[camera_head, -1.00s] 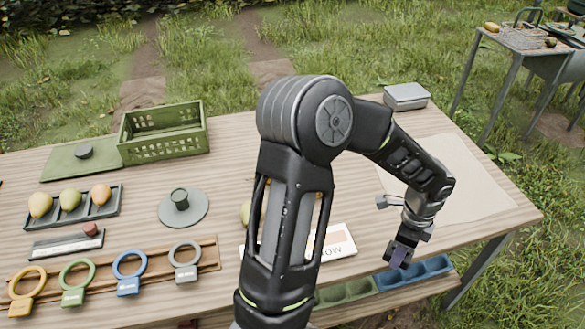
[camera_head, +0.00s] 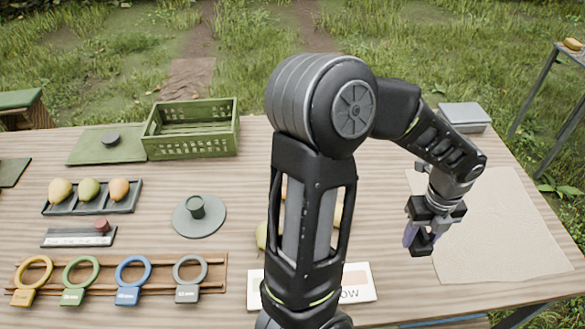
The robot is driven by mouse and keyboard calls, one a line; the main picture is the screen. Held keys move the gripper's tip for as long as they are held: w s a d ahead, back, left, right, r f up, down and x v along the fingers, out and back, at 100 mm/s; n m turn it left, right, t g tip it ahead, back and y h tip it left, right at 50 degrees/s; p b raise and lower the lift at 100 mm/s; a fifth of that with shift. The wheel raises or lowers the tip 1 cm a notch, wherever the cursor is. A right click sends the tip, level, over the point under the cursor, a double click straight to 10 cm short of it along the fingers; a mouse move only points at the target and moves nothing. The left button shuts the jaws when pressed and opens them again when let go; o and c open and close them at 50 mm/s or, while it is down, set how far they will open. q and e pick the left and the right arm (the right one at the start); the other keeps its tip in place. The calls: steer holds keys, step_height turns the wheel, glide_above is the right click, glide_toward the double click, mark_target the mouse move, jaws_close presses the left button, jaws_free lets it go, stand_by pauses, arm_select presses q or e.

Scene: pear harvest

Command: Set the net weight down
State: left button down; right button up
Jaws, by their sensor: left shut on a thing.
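My left gripper (camera_head: 420,240) hangs at the right of the table, over the left edge of a tan sheet (camera_head: 500,235). It is shut on a small, dark, purplish thing (camera_head: 409,234), which I take for the net weight. The fingers hide most of it, and I cannot tell whether it touches the table or sheet. My right gripper is not in view.
My left arm hides the middle of the table and part of a white card (camera_head: 358,283). A grey box (camera_head: 465,117) stands behind the sheet. A green crate (camera_head: 190,145), a fruit tray (camera_head: 92,204) and several coloured rings stand at left. The sheet looks bare.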

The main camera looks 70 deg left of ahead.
arm_select(q)
steer(key=shift+w+a, duration=0.2)
steer(key=shift+w, duration=0.1)
steer(key=shift+s+d+r, duration=0.1)
steer(key=shift+s+d, duration=0.05)
steer(key=shift+s, duration=0.1)
steer(key=shift+w, duration=0.15)
step_height(320, 180, down, 6)
steer(key=shift+f, duration=0.2)
steer(key=shift+f, duration=1.85)
